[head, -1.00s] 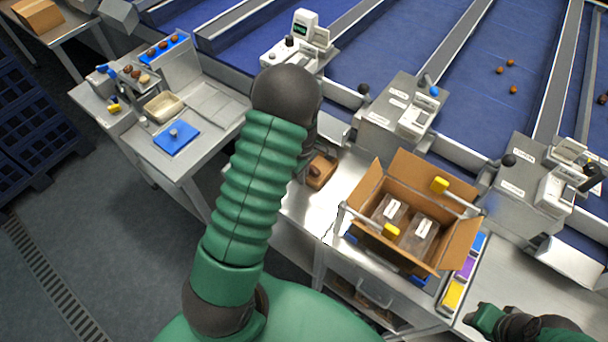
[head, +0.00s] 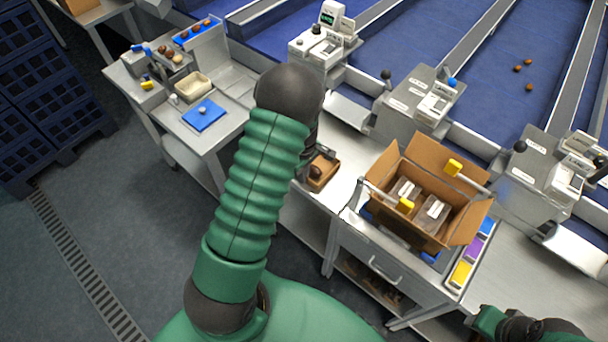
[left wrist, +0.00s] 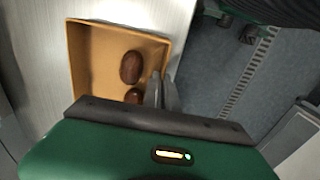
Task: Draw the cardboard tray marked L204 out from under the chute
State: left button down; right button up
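The small brown cardboard tray (head: 328,180) sits at the left end of the metal bench, in front of a pale chute (head: 347,110) and apart from it. In the left wrist view the open-topped tray (left wrist: 92,75) holds two brown dates (left wrist: 131,67). My left gripper (left wrist: 163,92) is at the tray's right wall, its grey fingers close together with the wall between them. In the head view my left wrist hides part of the tray. I cannot read any L204 mark. My right arm shows at the lower right; its fingers are out of view.
An open carton (head: 407,228) with clear packs stands on the bench right of the tray. A side table (head: 228,123) with a blue lid (head: 204,115) and a beige tub (head: 193,87) stands to the left. Floor shows in the gap between.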

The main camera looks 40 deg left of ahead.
pick_arm(q)
jog(key=shift+w+a, duration=0.1)
jog(key=c, duration=1.6)
grip_release()
jog(key=shift+f, duration=0.1)
notch_tip(320, 180, up, 17)
jog(key=shift+w+f, duration=0.1)
